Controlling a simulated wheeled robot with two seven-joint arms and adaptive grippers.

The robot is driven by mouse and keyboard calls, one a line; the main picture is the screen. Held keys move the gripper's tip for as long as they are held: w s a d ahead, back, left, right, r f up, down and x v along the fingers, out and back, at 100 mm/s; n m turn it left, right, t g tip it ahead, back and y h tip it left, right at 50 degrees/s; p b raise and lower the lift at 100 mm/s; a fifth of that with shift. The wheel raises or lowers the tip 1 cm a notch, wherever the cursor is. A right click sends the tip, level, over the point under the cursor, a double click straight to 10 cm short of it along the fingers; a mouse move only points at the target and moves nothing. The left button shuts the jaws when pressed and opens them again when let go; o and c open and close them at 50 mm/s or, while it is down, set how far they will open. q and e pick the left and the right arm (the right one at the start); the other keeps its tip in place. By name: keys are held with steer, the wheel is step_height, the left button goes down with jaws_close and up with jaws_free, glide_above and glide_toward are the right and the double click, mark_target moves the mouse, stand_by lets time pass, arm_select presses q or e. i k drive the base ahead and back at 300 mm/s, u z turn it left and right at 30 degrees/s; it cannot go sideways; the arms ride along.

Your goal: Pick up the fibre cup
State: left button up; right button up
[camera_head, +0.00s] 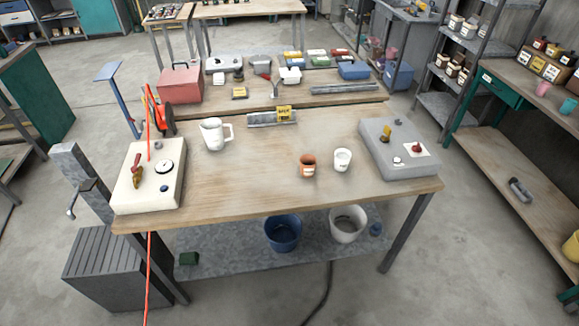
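Two small cups stand upright on the near wooden workbench, right of its middle. One is an orange-brown cup (308,166) with a pale label. Just right of it stands a white cup (342,160) with a small dark mark. Their labels are too small to read, so I cannot tell which is the fibre cup. A white jug (214,134) with a handle stands further left. Neither of my grippers shows in the head view, and nothing is touching the cups.
A cream control box (133,189) sits at the bench's left end, beside a red hose (150,262). A grey box (388,165) with a switch sits at the right end. A metal block (262,118) lies behind. The bench's front middle is clear. Buckets stand on the shelf below.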

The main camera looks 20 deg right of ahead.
mark_target(343, 157)
steer(key=u, duration=1.45)
steer(key=k, duration=1.1)
steer(key=z, duration=2.35)
steer(key=i, duration=1)
steer(key=u, duration=0.45)
